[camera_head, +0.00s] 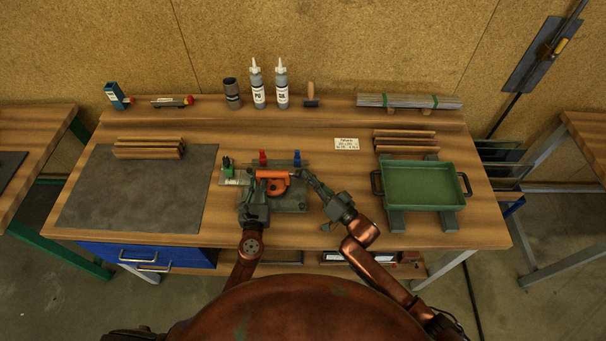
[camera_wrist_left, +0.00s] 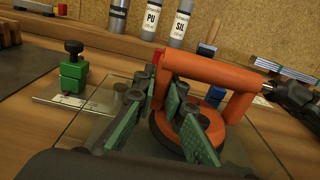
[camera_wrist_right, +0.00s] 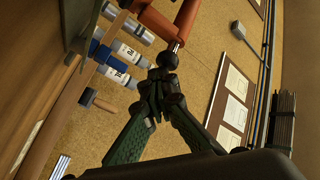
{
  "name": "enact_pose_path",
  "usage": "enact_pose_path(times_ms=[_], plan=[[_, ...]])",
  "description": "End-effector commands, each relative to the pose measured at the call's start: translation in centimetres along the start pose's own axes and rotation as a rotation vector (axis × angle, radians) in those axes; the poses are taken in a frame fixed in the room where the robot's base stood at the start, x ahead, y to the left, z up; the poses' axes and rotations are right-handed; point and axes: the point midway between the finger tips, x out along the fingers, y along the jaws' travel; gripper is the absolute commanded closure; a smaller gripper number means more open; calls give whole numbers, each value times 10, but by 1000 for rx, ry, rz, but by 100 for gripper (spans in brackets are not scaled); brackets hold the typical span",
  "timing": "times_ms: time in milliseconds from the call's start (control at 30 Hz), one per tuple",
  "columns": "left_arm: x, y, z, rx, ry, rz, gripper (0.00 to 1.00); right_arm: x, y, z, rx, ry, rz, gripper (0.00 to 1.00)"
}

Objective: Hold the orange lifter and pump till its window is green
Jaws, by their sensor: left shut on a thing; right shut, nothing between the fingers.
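The orange lifter (camera_head: 274,184) stands at the middle of the bench, its round dark-rimmed base below an orange handle; it also shows in the left wrist view (camera_wrist_left: 210,68). My left gripper (camera_wrist_left: 160,100) is shut on the lifter at the near leg of the handle. A thin metal pump rod (camera_wrist_right: 178,43) comes out of the lifter's right end and ends in a black knob (camera_wrist_right: 170,58). My right gripper (camera_wrist_right: 158,84) is shut and empty, its fingertips at the knob; I cannot tell whether they touch. I cannot make out the lifter's window or its colour.
A green clamp block (camera_wrist_left: 73,70) on a metal plate stands left of the lifter. Red (camera_head: 263,158) and blue (camera_head: 297,159) posts stand behind it. A green tray (camera_head: 424,185) is at right and a dark mat (camera_head: 130,205) at left. Bottles (camera_head: 257,88) line the back.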

Motion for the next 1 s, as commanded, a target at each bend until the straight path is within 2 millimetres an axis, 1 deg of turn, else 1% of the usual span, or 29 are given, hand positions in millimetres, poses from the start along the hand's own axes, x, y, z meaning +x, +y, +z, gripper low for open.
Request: enact_pose_path(times_ms=[1000], plan=[[0,-2,0,0,0,-4,100,9,-7,7,1,-1,-2,100]])
